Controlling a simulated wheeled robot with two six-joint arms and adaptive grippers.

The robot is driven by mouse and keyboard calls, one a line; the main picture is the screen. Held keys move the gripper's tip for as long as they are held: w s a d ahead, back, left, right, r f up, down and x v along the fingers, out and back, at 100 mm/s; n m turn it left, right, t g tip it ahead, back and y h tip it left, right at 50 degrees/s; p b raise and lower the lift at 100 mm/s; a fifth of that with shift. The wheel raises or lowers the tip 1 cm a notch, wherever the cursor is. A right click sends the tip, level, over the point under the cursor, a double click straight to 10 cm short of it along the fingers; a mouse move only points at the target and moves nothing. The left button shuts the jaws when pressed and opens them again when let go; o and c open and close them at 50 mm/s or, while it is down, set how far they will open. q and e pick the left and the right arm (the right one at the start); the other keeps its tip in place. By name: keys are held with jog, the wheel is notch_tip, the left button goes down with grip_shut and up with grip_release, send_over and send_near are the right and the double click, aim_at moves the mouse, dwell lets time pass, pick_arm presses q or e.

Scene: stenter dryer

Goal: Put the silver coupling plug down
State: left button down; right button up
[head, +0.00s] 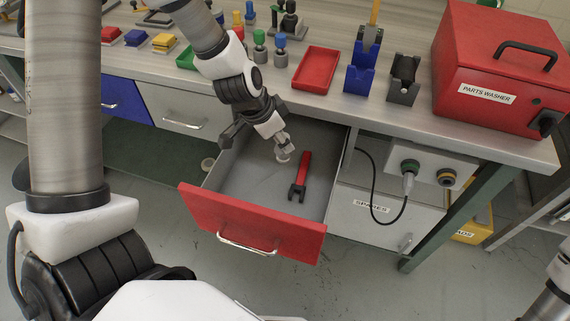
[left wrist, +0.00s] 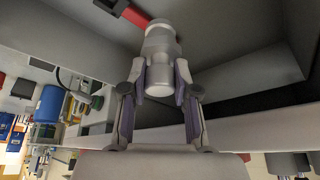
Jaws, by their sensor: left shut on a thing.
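The silver coupling plug (head: 282,157) is small and mostly covered by my left gripper (head: 279,143) in the head view. In the left wrist view the plug (left wrist: 159,45) is a stepped grey cylinder between the two fingers of the gripper (left wrist: 160,82). The gripper is shut on it. It is over the inside of an open drawer (head: 250,219) with a red front, near the drawer's back. I cannot tell whether the plug touches the drawer floor. My right gripper is not in view.
A red-handled wrench (head: 302,174) lies in the drawer, right of the plug. The drawer floor left and in front is bare. Above is the bench (head: 225,97) with a red tray (head: 315,70), blue holder (head: 359,80) and red parts washer (head: 492,75). A cabled socket panel (head: 428,170) is right.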

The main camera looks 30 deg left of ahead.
aim_at(281, 158)
pick_arm(q)
notch_tip(281, 158, down, 7)
jog(key=b, duration=0.4)
jog(key=shift+a+f+b, duration=0.15)
jog(key=shift+b, duration=0.15)
jog(key=shift+s+r, duration=0.1)
jog(key=shift+r, duration=0.2)
jog(key=shift+f, duration=0.15)
jog(key=c, duration=0.9)
grip_release()
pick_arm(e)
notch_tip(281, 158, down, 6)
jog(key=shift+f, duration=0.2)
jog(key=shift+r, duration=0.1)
pick_arm(q)
jog(key=shift+r+p, duration=0.35)
jog(key=shift+p, duration=0.05)
jog(key=p+v, duration=1.1)
jog(key=p, duration=0.3)
jog(key=shift+s+r+p, duration=0.15)
jog(key=shift+r+p, duration=0.15)
jog(key=shift+p, duration=0.05)
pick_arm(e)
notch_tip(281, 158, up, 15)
